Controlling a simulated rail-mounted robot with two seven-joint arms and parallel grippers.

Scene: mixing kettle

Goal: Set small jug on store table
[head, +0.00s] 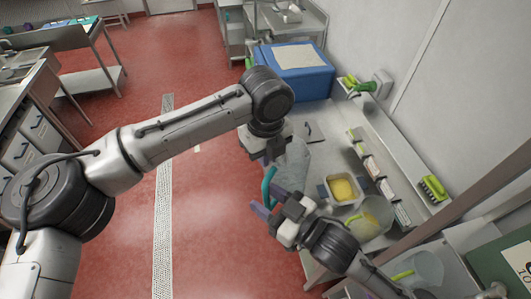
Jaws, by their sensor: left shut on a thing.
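The small jug (294,163) is a clear, greyish vessel with a teal handle (268,186), near the middle of the head view. My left gripper (272,151) is above it, shut on it, partly hiding its top. My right gripper (268,202) is just below the jug, close to the handle's lower end. Its two fingers are spread with nothing seen between them. Whether it touches the handle I cannot tell. The store table (322,129) is a steel table along the right wall; the jug is over or beside its left edge.
On the table are a blue box (305,83), a tray with yellow contents (342,188) and a jug with yellowish contents (372,217). Another clear jug (425,268) stands lower right. Brushes (433,187) and small cards line the wall shelf. Red floor at left is open.

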